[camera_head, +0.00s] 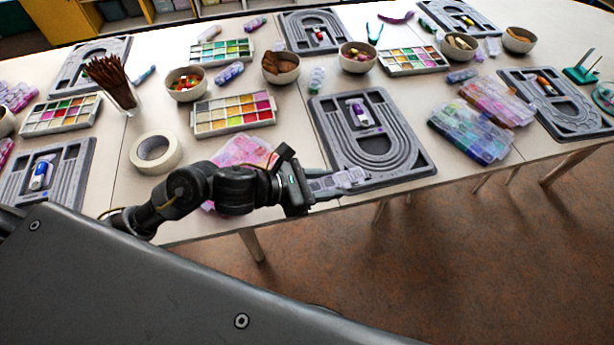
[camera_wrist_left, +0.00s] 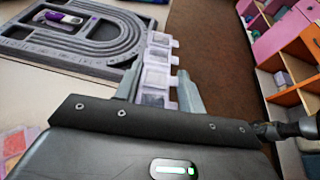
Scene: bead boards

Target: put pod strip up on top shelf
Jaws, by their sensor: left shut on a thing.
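The pod strip (camera_wrist_left: 157,76) is a row of pale, clear square compartments with lids. My left gripper (camera_wrist_left: 157,92) is shut on it, with one finger on each side, and the strip points away from the wrist. In the head view the strip (camera_head: 351,178) shows at the front edge of a grey bead board, beside my left gripper (camera_head: 325,186). I cannot tell whether it touches the board. A shelf unit (camera_wrist_left: 294,52) with orange and pink compartments stands at the right of the left wrist view. I cannot tell which part is the top shelf. My right gripper is out of view.
The grey bead board (camera_head: 420,160) holds a purple-and-white tube. A tape roll (camera_head: 155,153), colour palettes (camera_head: 233,126), bowls (camera_head: 186,95) and bead boxes (camera_head: 470,132) crowd the table. Low cabinets (camera_head: 62,20) stand behind it. Brown floor (camera_head: 420,270) lies open in front.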

